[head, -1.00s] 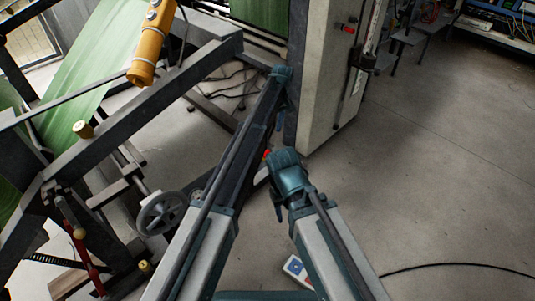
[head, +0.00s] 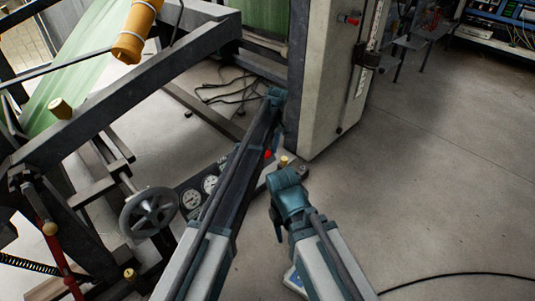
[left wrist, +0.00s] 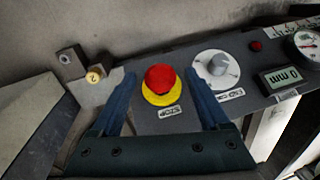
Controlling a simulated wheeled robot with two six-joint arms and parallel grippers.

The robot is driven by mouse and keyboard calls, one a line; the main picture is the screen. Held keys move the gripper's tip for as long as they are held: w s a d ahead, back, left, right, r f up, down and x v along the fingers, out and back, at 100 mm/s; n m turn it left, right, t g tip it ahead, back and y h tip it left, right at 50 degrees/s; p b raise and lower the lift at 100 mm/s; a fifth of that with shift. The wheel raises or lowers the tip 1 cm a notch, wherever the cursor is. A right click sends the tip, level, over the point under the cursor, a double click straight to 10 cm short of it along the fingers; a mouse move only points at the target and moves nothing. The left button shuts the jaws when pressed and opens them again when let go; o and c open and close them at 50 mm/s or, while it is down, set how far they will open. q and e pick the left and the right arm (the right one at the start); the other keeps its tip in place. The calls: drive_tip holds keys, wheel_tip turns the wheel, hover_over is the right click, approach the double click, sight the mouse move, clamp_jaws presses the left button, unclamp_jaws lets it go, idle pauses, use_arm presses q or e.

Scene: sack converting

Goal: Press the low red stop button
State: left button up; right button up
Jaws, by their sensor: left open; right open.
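The red stop button (left wrist: 159,78) is a red mushroom cap on a yellow collar, on a dark panel above a label reading STOP. In the left wrist view it shows between the two fingers of my left gripper (left wrist: 160,72), which is open and empty. I cannot tell how far the fingertips are from it. In the head view a small red part of the button (head: 268,154) shows beside my left arm, just below the left gripper (head: 277,132). My right gripper (head: 279,228) is lower, over the floor; its fingers are barely visible.
Beside the button are a white dial (left wrist: 217,68), a meter (left wrist: 283,79) and a brass knob (left wrist: 95,76). A handwheel (head: 149,211) and machine frame stand at left. A tall pale cabinet (head: 331,90) stands ahead.

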use_arm(q)
clamp_jaws()
idle(0.3)
idle(1.1)
